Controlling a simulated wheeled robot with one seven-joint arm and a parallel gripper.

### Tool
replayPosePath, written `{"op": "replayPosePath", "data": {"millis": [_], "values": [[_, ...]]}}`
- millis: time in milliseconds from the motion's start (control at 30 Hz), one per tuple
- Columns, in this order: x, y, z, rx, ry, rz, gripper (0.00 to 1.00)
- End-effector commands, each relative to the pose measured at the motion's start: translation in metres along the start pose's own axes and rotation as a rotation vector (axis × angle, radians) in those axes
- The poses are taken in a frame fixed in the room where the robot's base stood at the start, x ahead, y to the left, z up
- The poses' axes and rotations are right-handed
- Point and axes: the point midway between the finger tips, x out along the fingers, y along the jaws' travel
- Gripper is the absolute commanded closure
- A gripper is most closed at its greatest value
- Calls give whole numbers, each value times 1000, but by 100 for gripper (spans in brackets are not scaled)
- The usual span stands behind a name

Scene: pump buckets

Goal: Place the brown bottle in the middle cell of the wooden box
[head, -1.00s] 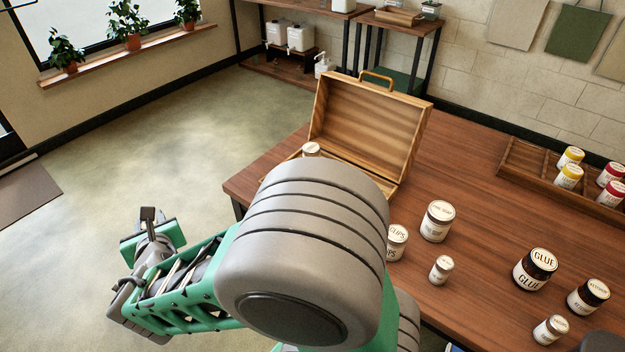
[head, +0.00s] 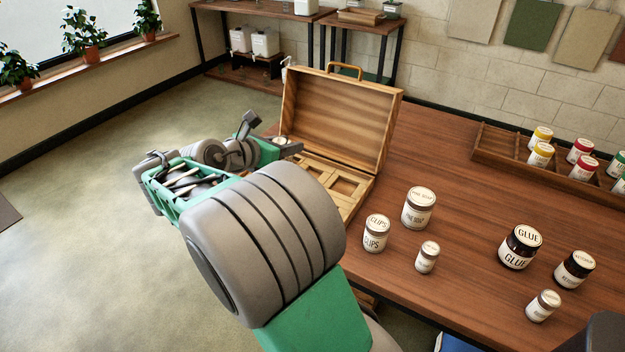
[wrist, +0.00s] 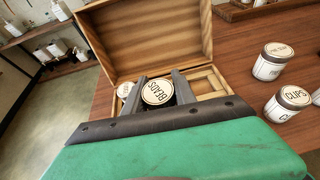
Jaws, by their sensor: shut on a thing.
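The wooden box (head: 335,118) stands on the table with its lid raised. At least two of its square cells show empty in the head view; its left part is hidden behind my arm. My gripper (wrist: 159,78) is shut on a bottle (wrist: 157,92) with a white lid reading BEADS and a dark side, which I take for the brown bottle. The gripper and bottle are over the box's left-to-middle part in the wrist view; I cannot tell the height. Another white-lidded jar (wrist: 124,88) sits in the box, left of the gripper.
A clips jar (head: 376,234), a pine soap jar (head: 418,209) and a small jar (head: 427,257) stand right of the box. A glue jar (head: 520,247) and two other jars stand farther right. A wooden rack (head: 497,143) of colored jars is behind. Table between is clear.

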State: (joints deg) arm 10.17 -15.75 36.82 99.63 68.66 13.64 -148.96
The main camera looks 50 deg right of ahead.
Motion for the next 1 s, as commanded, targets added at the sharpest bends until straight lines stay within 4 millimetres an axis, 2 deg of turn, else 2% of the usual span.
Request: {"op": "replayPosePath", "data": {"millis": [167, 367, 500, 800, 900, 1000], "values": [[36, -4, -2, 5, -1, -20, 100], [99, -2, -4, 5, 0, -18, 100], [136, 1, -22, 2, 0, -15, 100], [173, 4, -45, 2, 0, -10, 100], [179, 4, -63, 1, 0, -9, 100], [180, 4, -66, 4, -2, -8, 100]]}}
